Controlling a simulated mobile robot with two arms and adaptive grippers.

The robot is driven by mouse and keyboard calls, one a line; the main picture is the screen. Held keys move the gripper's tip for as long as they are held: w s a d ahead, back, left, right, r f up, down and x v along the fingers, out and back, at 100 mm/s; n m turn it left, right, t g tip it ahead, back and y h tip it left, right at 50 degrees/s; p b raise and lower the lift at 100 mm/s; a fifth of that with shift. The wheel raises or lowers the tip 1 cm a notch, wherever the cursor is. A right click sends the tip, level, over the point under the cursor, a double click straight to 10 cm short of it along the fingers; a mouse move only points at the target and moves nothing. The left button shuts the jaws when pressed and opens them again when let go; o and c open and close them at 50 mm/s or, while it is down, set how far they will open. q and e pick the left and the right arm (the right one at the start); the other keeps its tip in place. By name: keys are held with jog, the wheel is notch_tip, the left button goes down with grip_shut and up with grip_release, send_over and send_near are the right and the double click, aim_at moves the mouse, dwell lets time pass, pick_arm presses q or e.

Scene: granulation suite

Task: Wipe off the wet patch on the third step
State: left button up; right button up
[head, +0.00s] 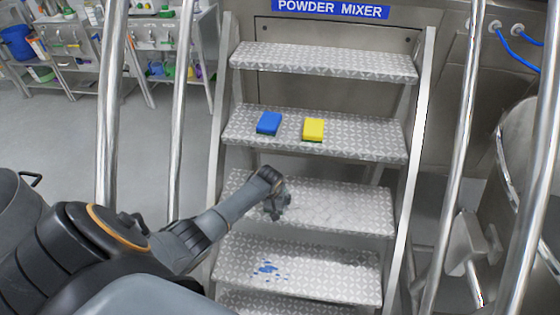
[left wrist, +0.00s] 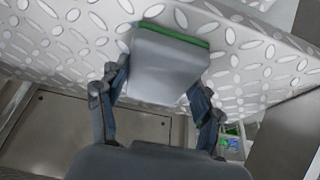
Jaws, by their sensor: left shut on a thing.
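My left gripper (head: 275,206) is low over the left part of the middle visible step (head: 372,193). In the left wrist view my left gripper (left wrist: 158,86) is shut on a grey sponge (left wrist: 168,68) with a green pad side (left wrist: 172,34). The green side faces the patterned step; whether it touches cannot be told. In the head view the sponge is mostly hidden by the gripper. A faint pale, shiny wet patch (head: 335,213) shows on this step, right of the gripper. My right gripper is not in view.
A blue sponge (head: 268,123) and a yellow sponge (head: 313,129) lie on the step above. Blue spots (head: 268,268) mark the step below. Metal handrails (head: 178,110) (head: 463,150) flank the stairs. Shelves (head: 70,45) stand at the back left.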

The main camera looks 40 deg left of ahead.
pick_arm(q)
jog(key=shift+s+a+p, duration=0.3)
jog(key=shift+s+a, duration=0.2)
jog(key=shift+a, duration=0.4)
jog(key=shift+s+a+p, duration=0.25)
jog(key=shift+s+a, duration=0.2)
jog(key=shift+a, duration=0.45)
jog(key=shift+w, duration=0.1)
jog(key=shift+d, duration=0.1)
